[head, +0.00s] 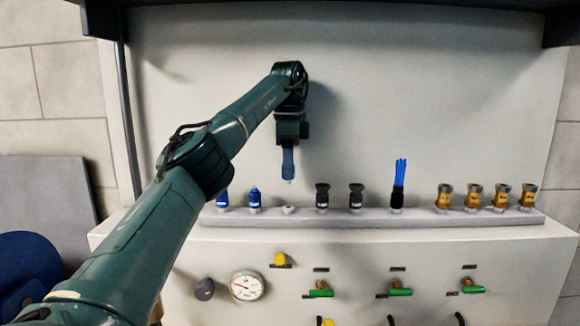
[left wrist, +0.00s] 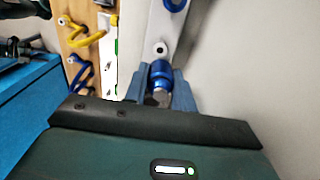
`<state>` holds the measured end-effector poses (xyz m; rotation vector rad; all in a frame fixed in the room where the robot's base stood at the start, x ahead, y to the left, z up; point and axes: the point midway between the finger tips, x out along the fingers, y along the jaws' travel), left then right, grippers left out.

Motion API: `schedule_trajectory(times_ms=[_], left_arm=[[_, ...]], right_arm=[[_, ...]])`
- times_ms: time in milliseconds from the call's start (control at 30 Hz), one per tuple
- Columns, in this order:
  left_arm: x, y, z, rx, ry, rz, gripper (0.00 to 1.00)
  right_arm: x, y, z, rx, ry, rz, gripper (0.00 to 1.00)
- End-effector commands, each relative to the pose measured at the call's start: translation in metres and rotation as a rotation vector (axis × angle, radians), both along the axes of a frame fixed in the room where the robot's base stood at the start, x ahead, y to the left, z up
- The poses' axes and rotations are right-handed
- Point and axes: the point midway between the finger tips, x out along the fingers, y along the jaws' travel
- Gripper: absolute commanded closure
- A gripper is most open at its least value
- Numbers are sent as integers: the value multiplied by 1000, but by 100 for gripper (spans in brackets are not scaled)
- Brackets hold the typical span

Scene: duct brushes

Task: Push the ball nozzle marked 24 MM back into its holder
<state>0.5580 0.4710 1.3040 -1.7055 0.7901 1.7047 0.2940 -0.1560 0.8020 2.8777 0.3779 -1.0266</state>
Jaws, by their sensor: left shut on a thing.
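My left gripper (head: 288,165) is shut on a blue ball nozzle, which shows between the blue-grey fingers in the left wrist view (left wrist: 160,72). In the head view the fingers point down and mostly hide the nozzle; a small pale tip shows below them. The gripper is above the rail (head: 420,217), over an empty white holder (head: 289,210), with a visible gap. The empty holder also shows in the left wrist view (left wrist: 160,48), just beyond the nozzle. I cannot read the nozzle's marking. My right gripper is not in view.
Two blue nozzles (head: 254,200) stand left of the empty holder. Two black nozzles (head: 322,196), a blue-bristled brush (head: 399,185) and several brass fittings (head: 473,197) stand to the right. A gauge (head: 248,285) and valves (head: 400,288) sit on the panel below.

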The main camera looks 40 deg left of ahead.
Motion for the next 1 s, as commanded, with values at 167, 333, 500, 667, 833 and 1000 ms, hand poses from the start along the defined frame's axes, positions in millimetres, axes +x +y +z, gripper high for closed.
schedule_trajectory(times_ms=[167,333,500,667,833,1000], left_arm=[[0,0,-4,-1,2,-3,100],[1,0,-18,-2,4,-5,100],[0,0,-34,-1,2,-4,100],[0,-1,-47,-1,3,-5,100],[0,0,-56,-1,2,-3,100],[0,0,-58,0,0,-2,100]], right_arm=[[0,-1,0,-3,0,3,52],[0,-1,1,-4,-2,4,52],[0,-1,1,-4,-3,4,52],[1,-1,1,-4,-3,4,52],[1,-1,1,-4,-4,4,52],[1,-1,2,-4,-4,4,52]])
